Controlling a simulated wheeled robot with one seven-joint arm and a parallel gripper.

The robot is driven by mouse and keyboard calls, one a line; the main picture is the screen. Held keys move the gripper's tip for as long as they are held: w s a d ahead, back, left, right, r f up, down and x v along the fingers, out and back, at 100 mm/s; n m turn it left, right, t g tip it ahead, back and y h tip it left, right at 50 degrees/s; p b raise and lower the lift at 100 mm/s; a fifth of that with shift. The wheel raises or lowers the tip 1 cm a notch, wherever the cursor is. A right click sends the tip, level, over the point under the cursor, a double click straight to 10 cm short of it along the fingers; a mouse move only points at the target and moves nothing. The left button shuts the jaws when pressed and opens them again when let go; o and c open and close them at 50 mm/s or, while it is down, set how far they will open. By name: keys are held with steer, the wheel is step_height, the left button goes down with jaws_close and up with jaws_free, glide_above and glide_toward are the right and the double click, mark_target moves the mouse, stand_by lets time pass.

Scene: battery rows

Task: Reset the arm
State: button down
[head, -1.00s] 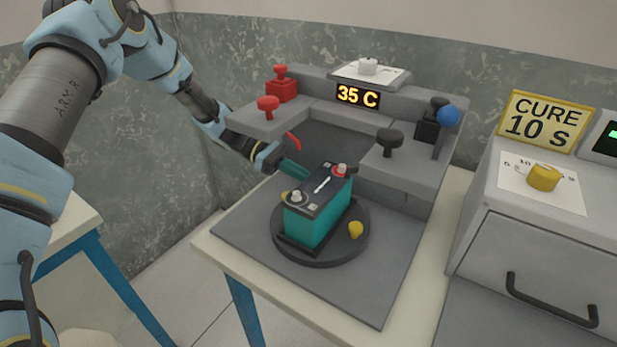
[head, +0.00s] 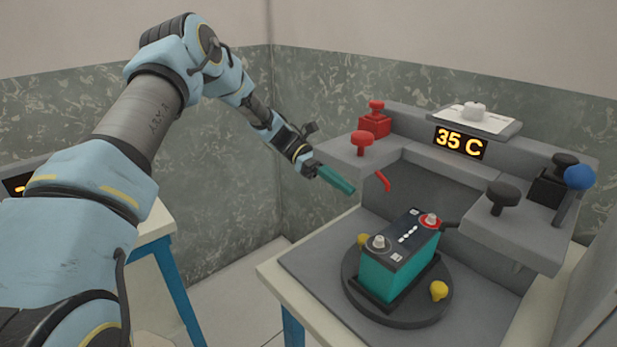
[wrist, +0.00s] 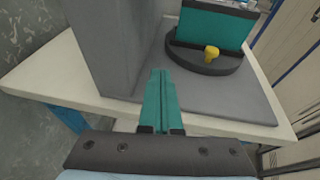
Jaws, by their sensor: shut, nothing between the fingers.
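My gripper (head: 336,180) is shut and empty, its teal fingers pressed together. In the head view it hangs in the air left of the grey fixture (head: 430,171), apart from it and from the battery. In the wrist view the closed fingers (wrist: 158,100) point toward the fixture base, with the battery beyond. The teal battery (head: 398,277) with a dark top stands upright on a round dark turntable (head: 400,310). It also shows in part in the wrist view (wrist: 213,27).
A red knob (head: 362,143) and a red lever (head: 383,180) are close to the gripper's right. A black knob (head: 503,195) and a blue ball handle (head: 580,177) stand at the right. A display (head: 461,142) reads 35 C. Open floor lies left of the table.

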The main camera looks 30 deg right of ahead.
steer(key=shift+w, duration=0.1)
steer(key=a+r+m+t+y, duration=0.2)
steer(key=a+t, duration=0.5)
steer(key=a, duration=1.5)
steer(key=a+r+m+t+y, duration=0.3)
steer(key=a+t, duration=0.5)
steer(key=a, duration=1.3)
steer(key=shift+a+r+m+p, duration=0.2)
steer(key=shift+a+m+p, duration=0.1)
steer(key=shift+a+p, duration=0.05)
